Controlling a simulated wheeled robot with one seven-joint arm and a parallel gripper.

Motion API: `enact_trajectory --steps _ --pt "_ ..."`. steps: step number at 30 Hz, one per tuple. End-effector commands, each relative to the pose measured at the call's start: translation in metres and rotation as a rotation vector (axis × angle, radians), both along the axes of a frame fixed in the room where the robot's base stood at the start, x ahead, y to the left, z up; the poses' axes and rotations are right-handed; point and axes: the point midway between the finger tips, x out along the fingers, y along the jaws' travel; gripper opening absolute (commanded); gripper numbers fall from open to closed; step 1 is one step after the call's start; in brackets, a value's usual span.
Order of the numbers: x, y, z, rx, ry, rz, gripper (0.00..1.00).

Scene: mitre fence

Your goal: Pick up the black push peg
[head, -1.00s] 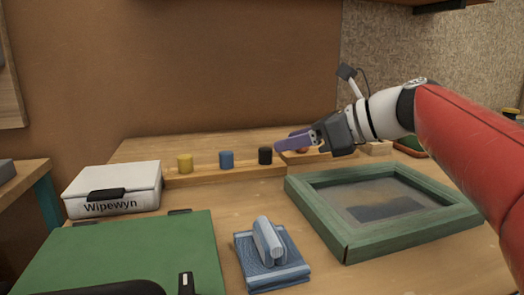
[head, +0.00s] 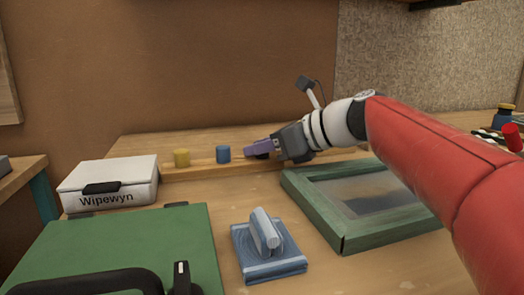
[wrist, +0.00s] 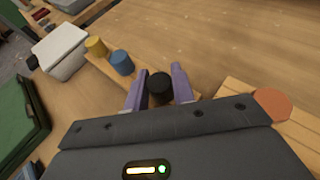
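The black push peg (wrist: 160,84) stands upright at the right end of a row on a wooden strip (head: 200,167). In the wrist view it is between the two purple fingers of my gripper (wrist: 158,70), with a small gap visible on each side. My gripper (head: 252,151) is open around it. In the head view the fingers and hand hide most of the peg. A blue peg (head: 223,154) and a yellow peg (head: 181,158) stand to its left on the same strip.
A white Wipewyn box (head: 108,184) stands left of the strip. A green case (head: 110,245), a blue ridged block (head: 268,258) and a green-framed panel (head: 345,240) lie in front. An orange hexagonal piece (wrist: 273,103) is right of the gripper.

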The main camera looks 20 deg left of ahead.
Motion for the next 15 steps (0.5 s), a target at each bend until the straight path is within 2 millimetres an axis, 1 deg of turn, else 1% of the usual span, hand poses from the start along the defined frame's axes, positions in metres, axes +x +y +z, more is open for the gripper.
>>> enact_trajectory --steps 1,4,5,11,15 --pt "0.0000 -0.0001 0.0000 0.000 0.000 0.000 0.17" --pt "0.0000 -0.0002 0.0001 0.000 0.000 0.000 0.04" --pt "0.0000 -0.0002 0.0001 0.000 0.000 0.000 0.03" --pt "-0.0001 -0.0002 0.0005 0.000 0.000 0.000 0.03" --pt "0.0002 -0.0001 0.0071 0.000 -0.002 0.000 0.03"
